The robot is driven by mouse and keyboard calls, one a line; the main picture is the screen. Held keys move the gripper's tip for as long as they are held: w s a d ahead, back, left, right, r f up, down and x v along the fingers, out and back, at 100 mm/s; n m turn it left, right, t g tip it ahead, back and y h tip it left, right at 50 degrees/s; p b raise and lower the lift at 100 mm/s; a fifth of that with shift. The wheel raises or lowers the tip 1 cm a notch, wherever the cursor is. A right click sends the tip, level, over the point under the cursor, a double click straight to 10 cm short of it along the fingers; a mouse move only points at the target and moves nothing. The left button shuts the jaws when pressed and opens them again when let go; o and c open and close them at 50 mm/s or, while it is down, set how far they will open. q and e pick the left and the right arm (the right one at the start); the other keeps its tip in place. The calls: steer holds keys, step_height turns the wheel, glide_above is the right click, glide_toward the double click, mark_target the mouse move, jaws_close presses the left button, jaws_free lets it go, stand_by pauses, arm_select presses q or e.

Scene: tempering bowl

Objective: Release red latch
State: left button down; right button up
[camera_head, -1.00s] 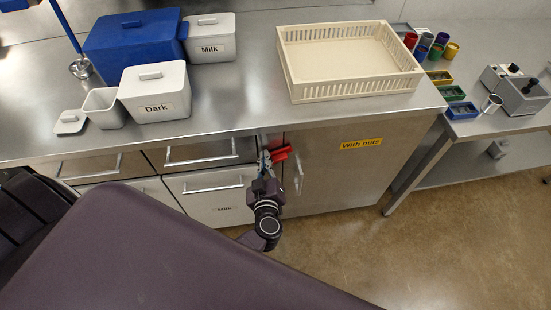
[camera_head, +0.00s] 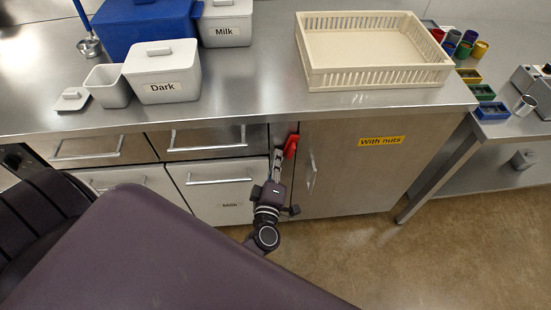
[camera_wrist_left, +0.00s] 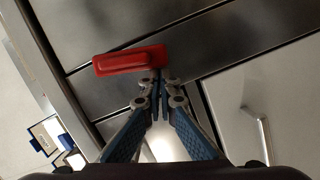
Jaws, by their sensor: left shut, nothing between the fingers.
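The red latch (camera_head: 291,146) is on the cabinet front under the worktop, near the seam between the drawers and the door labelled "With nuts". In the head view it stands nearly upright, leaning a little. My left gripper (camera_head: 278,156) is just left of it, with its tips close to the latch. In the left wrist view the red latch (camera_wrist_left: 128,60) lies across the picture, just beyond the closed fingertips of my left gripper (camera_wrist_left: 160,76). The fingers are shut and empty. Whether the tips touch the latch I cannot tell. My right gripper is out of view.
The "With nuts" door (camera_head: 365,175) is closed, with a vertical handle (camera_head: 311,172). Drawers with bar handles (camera_head: 220,181) are left of the gripper. The worktop edge (camera_head: 230,118) overhangs above. A cream crate (camera_head: 375,77) and the "Dark" container (camera_head: 162,75) stand on top. Open floor lies at the right.

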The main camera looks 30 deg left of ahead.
arm_select(q)
steer(key=shift+w+d+f, duration=0.1)
steer(key=shift+d+f, duration=0.15)
steer(key=shift+f, duration=0.1)
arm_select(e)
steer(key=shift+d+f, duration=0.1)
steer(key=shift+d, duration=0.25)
arm_select(q)
steer(key=shift+d+f, duration=0.1)
steer(key=shift+f, duration=0.05)
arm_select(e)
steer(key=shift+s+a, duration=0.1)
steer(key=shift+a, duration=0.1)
